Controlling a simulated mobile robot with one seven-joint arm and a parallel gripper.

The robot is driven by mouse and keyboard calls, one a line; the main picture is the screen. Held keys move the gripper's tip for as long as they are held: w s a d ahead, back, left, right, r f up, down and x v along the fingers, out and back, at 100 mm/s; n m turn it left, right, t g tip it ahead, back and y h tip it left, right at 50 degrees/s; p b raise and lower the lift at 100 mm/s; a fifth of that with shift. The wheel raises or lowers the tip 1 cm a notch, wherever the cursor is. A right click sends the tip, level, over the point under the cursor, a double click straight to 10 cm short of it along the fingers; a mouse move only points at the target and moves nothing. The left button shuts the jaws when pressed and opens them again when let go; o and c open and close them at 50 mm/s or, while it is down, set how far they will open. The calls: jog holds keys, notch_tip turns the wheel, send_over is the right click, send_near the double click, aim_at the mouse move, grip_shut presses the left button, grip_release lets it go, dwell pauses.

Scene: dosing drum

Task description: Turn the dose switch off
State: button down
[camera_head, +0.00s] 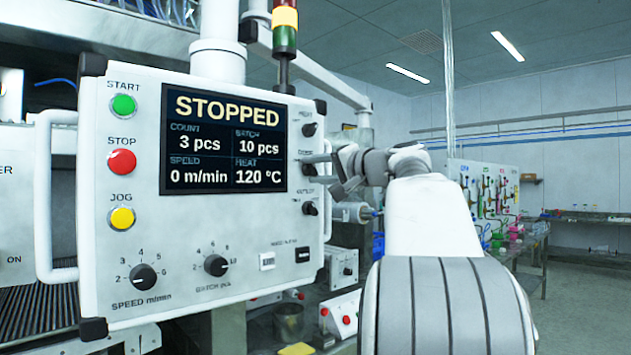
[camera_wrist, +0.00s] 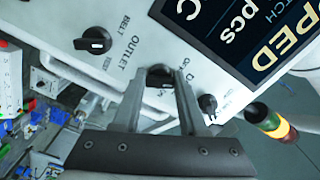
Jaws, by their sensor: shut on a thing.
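The dose switch (camera_head: 309,169) is the middle of three black knobs down the right side of the white control panel. It also shows in the wrist view (camera_wrist: 160,75), between my fingertips. My gripper (camera_head: 319,169) reaches it from the right. In the wrist view my gripper (camera_wrist: 158,80) has one finger on each side of the knob and is shut on it. The fingers partly hide the knob and its label, with OFF legible beside it. I cannot tell which way its pointer stands.
The outlet knob (camera_wrist: 94,40) and the upper knob (camera_head: 309,129) sit close on either side. The display (camera_head: 224,139) reads STOPPED. Start (camera_head: 124,106), stop (camera_head: 122,162) and jog (camera_head: 122,218) buttons are at the panel's left. A white handle (camera_head: 327,215) runs along its right edge.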

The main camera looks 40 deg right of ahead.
jog(key=shift+n, duration=0.4)
jog(key=shift+c, duration=2.2)
grip_release()
jog(key=shift+s, duration=0.1)
jog(key=s+d+b, duration=0.1)
jog(key=s, duration=1.6)
jog(key=shift+b, duration=0.4)
jog(key=shift+s+d, duration=0.1)
